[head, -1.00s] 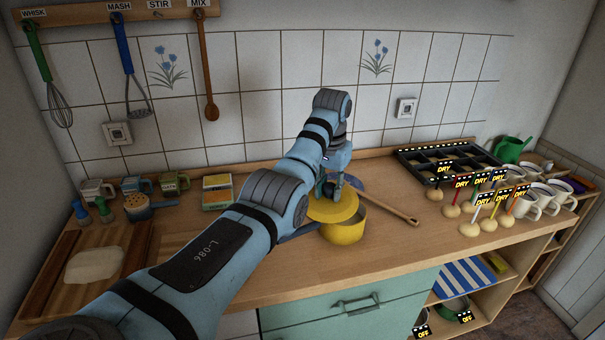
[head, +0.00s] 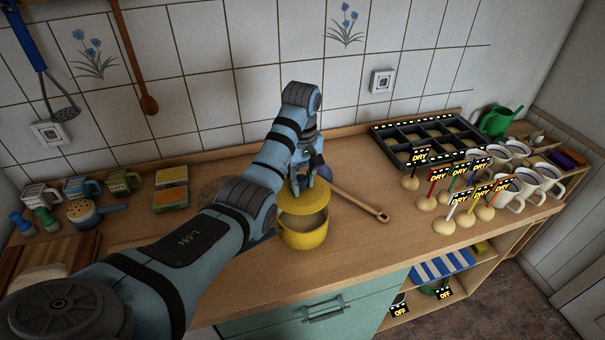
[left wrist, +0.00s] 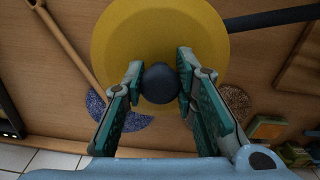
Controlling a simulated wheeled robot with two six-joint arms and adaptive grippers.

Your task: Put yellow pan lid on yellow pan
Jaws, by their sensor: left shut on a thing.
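The yellow pan (head: 303,238) stands on the wooden counter, and its opening shows in front of the lid. The yellow pan lid (head: 300,204) is a flat disc held over the back part of the pan, not seated on it. In the left wrist view the lid (left wrist: 150,35) fills the top middle, with its dark round knob (left wrist: 160,83) between my fingers. My left gripper (head: 303,184) is shut on that knob; it also shows in the left wrist view (left wrist: 160,80). The pan's dark handle (left wrist: 275,18) sticks out to the right there. My right gripper is not in view.
A wooden spoon (head: 355,199) lies right of the pan. A black compartment tray (head: 385,130) and several round-based markers labelled DRY stand farther right, with white mugs (head: 548,179) beyond. The counter right of the pan's front is clear.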

